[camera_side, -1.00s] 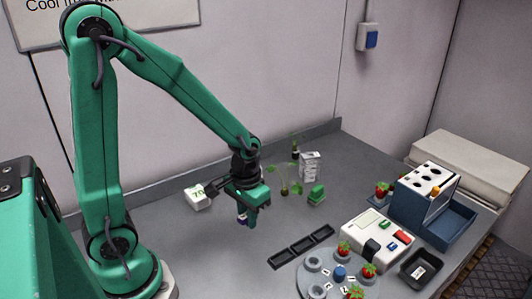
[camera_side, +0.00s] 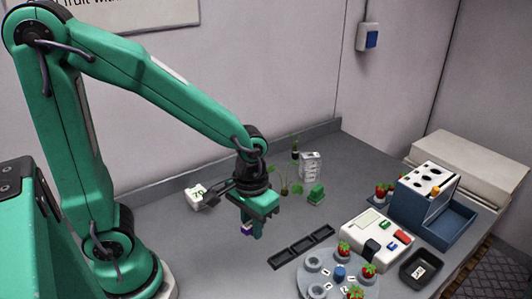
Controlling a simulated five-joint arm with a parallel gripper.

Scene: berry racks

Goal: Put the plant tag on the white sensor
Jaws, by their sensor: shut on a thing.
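My gripper (camera_side: 254,226) points down over the grey bench, left of the black slotted tray. Its jaws are shut on a small purple-and-white piece (camera_side: 247,229), which looks like the plant tag; the jaws hide most of it. A white box with a green number on its face (camera_side: 196,194), which looks like the white sensor, stands on the bench to the left and behind my gripper. A dark part lies between that box and my gripper. I cannot tell how far the held piece is above the bench.
A black slotted tray (camera_side: 301,247) lies right of my gripper. A seedling (camera_side: 284,188), a green block (camera_side: 316,194) and a white stack (camera_side: 311,166) stand behind. A round berry rack (camera_side: 316,265), a white device (camera_side: 360,228) and a blue box (camera_side: 445,222) are further right.

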